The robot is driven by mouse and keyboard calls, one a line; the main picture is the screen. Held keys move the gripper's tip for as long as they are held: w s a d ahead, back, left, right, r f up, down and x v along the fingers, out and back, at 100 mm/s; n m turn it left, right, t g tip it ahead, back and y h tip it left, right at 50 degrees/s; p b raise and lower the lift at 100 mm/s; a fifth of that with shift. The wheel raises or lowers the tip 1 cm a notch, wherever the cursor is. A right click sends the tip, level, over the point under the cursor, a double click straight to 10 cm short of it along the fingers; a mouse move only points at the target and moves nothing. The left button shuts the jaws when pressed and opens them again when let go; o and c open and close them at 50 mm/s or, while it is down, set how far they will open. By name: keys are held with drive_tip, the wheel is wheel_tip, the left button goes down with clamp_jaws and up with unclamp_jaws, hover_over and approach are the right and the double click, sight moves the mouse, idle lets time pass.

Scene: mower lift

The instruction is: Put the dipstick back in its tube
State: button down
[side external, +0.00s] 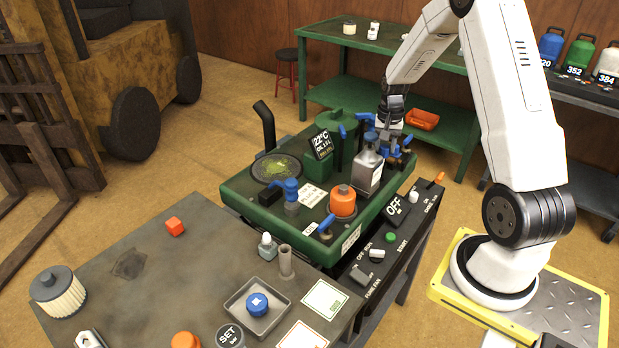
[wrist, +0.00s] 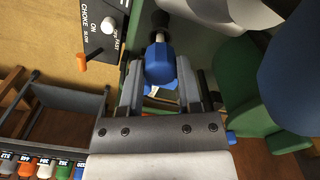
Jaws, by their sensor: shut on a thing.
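My gripper (side external: 388,122) is at the back right of the green engine deck (side external: 262,212) in the side external view, pointing down. In the wrist view my gripper (wrist: 160,85) has its fingers on either side of a blue faceted handle (wrist: 160,63) with a dark end beyond it. I take this handle to be the dipstick's top, and the fingers are shut on it. The dipstick's shaft is hidden, and blue parts crowd round the gripper. I cannot tell which opening is its tube or whether the dipstick is in it.
A grey bottle (side external: 368,168) stands close in front of my gripper. A green engine block (side external: 338,130), an orange cap (side external: 343,200) and a blue-topped fitting (side external: 291,190) rise from the deck. A control panel (side external: 395,235) runs along its right. The grey table (side external: 130,290) has bare room.

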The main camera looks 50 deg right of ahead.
drive_tip(key=shift+f, duration=0.5)
idle(0.3)
drive_tip(key=shift+f, duration=1.1)
drive_tip(key=shift+c, duration=1)
unclamp_jaws()
drive_tip(key=shift+r, duration=4)
wheel_tip(320, 180, up, 18)
